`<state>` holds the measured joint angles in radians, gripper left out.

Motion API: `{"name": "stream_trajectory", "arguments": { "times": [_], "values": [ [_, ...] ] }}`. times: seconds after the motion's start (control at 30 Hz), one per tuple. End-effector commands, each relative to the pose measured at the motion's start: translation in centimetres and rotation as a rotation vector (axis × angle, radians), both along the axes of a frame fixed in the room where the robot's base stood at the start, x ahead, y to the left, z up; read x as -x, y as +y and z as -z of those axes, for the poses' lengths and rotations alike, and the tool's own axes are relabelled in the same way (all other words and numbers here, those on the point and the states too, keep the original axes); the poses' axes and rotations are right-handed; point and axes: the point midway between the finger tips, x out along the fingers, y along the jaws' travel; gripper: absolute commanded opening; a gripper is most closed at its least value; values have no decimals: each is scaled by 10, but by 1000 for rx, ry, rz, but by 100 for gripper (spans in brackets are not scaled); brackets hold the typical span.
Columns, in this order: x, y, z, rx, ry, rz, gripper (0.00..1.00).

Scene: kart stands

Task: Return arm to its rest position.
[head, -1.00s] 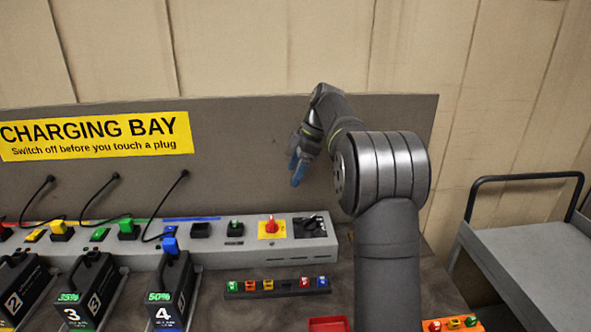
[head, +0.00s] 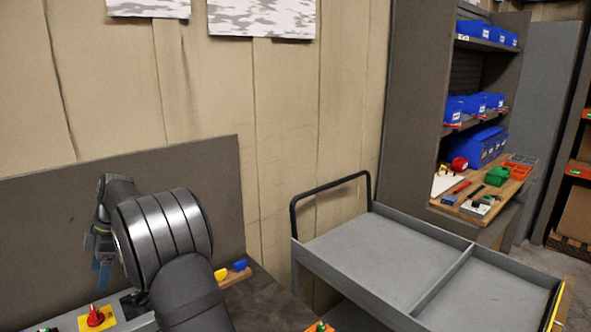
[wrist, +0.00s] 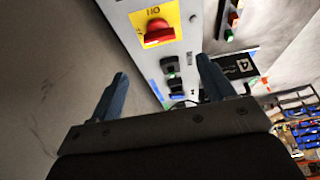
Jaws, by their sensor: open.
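My arm is bent in the lower left of the head view, in front of a grey back panel (head: 60,205). My gripper (head: 102,275) points downward near the panel, above the red switch (head: 96,314) on its yellow plate. In the wrist view my gripper (wrist: 162,72) has its two blue fingers wide apart with nothing between them. Beyond them the red switch (wrist: 158,31) and the grey charging strip (wrist: 190,48) show, apart from the fingers. A black battery marked 4 (wrist: 240,66) shows beyond the right finger.
A grey cart (head: 370,255) with a black handle stands right of the bench. Shelves with blue bins (head: 483,147) and a wooden worktop (head: 480,190) with small parts lie further right. A wooden holder with yellow and blue pieces (head: 232,271) is close beside my arm.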

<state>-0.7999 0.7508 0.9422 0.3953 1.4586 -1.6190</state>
Motion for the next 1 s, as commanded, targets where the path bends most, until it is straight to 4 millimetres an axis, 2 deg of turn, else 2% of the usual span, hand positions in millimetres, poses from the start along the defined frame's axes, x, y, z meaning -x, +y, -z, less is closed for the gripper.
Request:
{"name": "stream_trajectory", "arguments": {
  "times": [0.3, 0.5, 0.7, 1.0],
  "values": [
    [18, 17, 59, 2, 2, 0, 75],
    [25, 24, 86, 1, 1, 0, 75],
    [29, 28, 96, -1, -1, 0, 75],
    [29, 28, 97, 0, 0, 1, 75]
  ]
}}
